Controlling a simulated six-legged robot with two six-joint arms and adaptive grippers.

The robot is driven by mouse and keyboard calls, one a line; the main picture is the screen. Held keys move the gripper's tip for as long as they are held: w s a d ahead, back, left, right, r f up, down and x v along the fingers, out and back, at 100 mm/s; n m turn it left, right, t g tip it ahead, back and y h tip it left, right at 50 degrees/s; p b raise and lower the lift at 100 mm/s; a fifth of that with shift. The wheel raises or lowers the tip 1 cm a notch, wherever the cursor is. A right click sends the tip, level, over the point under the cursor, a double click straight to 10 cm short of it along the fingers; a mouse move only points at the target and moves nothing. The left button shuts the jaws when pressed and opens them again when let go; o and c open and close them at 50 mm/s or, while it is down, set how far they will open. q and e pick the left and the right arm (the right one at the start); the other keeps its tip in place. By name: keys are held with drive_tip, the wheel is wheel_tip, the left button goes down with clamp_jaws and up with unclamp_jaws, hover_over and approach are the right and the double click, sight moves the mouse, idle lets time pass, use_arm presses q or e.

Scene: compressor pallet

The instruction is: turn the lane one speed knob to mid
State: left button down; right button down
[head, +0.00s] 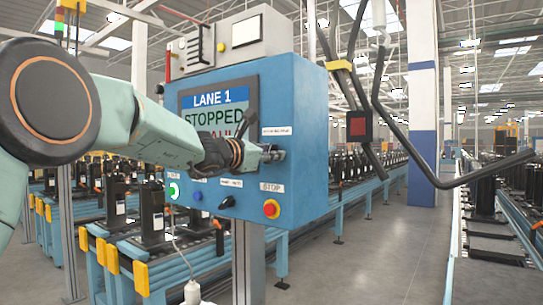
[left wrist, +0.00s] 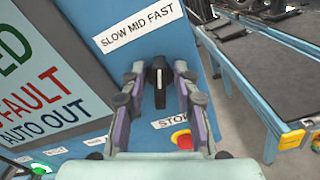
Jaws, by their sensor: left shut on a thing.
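The lane one speed knob (left wrist: 158,86) is black with a pale line and sits under a tilted white label (left wrist: 139,29) reading SLOW MID FAST. My left gripper (left wrist: 159,92) has a finger on each side of the knob and is shut on it. The knob's line points nearly straight up in the left wrist view; I cannot tell exactly which word it meets. In the head view my left gripper (head: 271,154) reaches the right side of the blue control panel (head: 297,100), and its fingers hide most of the knob. My right gripper is not in view.
A red stop button (head: 271,208) on a yellow base sits below the knob; it also shows in the left wrist view (left wrist: 182,139). A dark selector (head: 227,202) is to its left. The screen (head: 216,105) reads LANE 1 STOPPED. A bent dark bar (head: 420,165) hangs at right.

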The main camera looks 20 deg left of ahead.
use_arm(q)
drive_tip(key=shift+a+f+n, duration=0.1)
drive_tip(key=shift+f+n, duration=0.2)
drive_tip(key=shift+n, duration=0.8)
drive_tip(key=shift+f+n, duration=0.25)
drive_tip(key=shift+n, duration=0.85)
drive_tip(key=c, duration=1.4)
unclamp_jaws()
drive_tip(key=shift+c, duration=0.2)
drive_tip(key=shift+o, duration=0.3)
drive_tip(key=shift+r, duration=0.25)
drive_tip(key=v, duration=1.2)
